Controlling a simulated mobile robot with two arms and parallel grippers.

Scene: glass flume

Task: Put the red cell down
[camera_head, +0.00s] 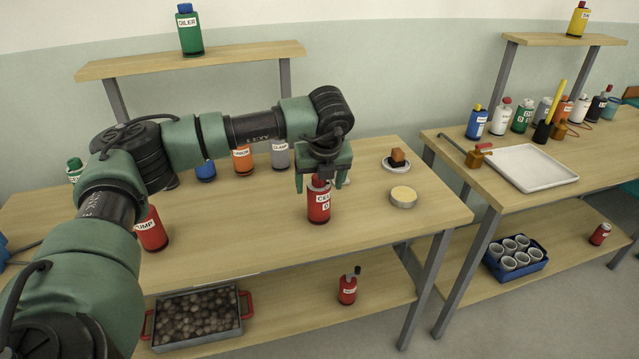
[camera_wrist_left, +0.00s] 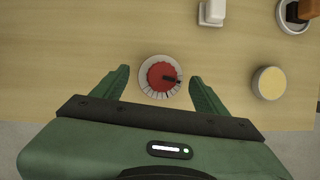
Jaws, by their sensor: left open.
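The red cell (camera_head: 319,208), a red bottle with a white label, stands upright on the wooden table (camera_head: 250,225) near its front edge. My left gripper (camera_head: 321,182) points down over it from above, its fingers on either side of the cell's upper part. In the left wrist view the red top of the cell (camera_wrist_left: 158,72) lies between the two spread fingers (camera_wrist_left: 159,74), with gaps on both sides, and a pale ribbed ring shows around it. The gripper is open. My right gripper is not in view.
A round tin (camera_head: 403,197) and a saucer with a brown block (camera_head: 398,158) stand to the cell's right. A red bottle (camera_head: 151,230) stands at left; orange (camera_head: 243,160) and grey (camera_head: 280,155) bottles stand behind. Bare table lies left of the cell.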

